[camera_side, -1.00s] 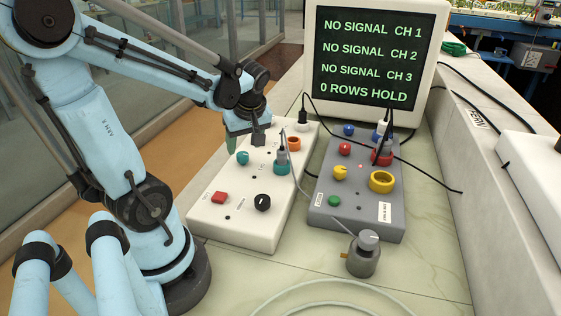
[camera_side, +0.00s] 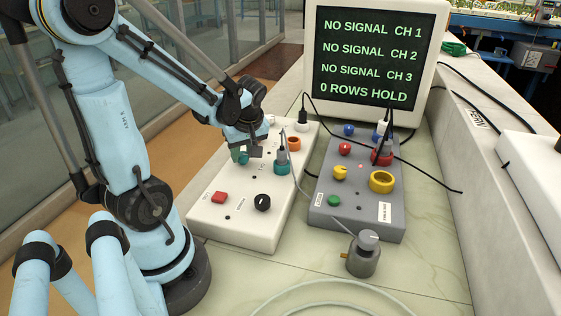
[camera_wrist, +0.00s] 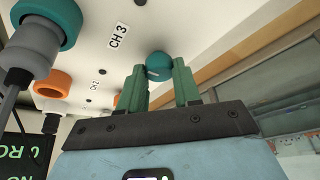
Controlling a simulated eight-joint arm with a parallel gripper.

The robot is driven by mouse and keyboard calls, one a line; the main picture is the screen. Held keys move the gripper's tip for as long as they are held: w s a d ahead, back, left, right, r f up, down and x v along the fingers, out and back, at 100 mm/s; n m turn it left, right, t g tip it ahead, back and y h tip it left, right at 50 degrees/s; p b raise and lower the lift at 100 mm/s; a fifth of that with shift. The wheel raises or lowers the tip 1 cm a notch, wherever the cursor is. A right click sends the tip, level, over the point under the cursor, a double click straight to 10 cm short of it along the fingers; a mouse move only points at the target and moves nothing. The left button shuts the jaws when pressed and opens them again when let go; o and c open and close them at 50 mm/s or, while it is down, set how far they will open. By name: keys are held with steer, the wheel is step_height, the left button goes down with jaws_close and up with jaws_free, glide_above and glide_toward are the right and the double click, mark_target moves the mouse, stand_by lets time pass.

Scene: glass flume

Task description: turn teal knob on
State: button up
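The teal knob (camera_wrist: 159,66) sits on the white panel box (camera_side: 215,222), beside the CH 3 label in the wrist view. My gripper (camera_wrist: 160,72) has its two green fingers apart, one on each side of the knob. The knob shows in the gap at the fingertips; I cannot tell if either finger touches it. A screen (camera_side: 373,55) reads NO SIGNAL for CH 1, CH 2 and CH 3, and 0 ROWS HOLD.
A teal socket (camera_side: 281,168) with a grey plug and cable stands just right of the knob. An orange ring (camera_side: 294,143), a red button (camera_side: 220,197) and a black knob (camera_side: 262,202) share the white box. A grey box (camera_side: 357,212) with coloured parts stands to the right.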

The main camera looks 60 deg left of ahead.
steer(key=c, duration=0.4)
steer(key=shift+m, duration=0.4)
steer(key=m+t, duration=0.1)
steer(key=m, duration=0.1)
steer(key=shift+s+m, duration=0.15)
steer(key=shift+m, duration=0.15)
steer(key=m+t, duration=0.1)
steer(key=m, duration=0.1)
steer(key=m+t+h, duration=0.1)
steer(key=m, duration=0.1)
steer(key=shift+s+a+m, duration=0.1)
steer(key=shift+m, duration=0.2)
steer(key=m, duration=0.2)
steer(key=m+t+h, duration=0.1)
steer(key=m, duration=0.2)
steer(key=shift+a+h, duration=0.1)
steer(key=shift+h, duration=0.2)
steer(key=shift+s+a+m+h, duration=0.1)
steer(key=shift+m+h, duration=0.8)
steer(key=shift+m, duration=1.5)
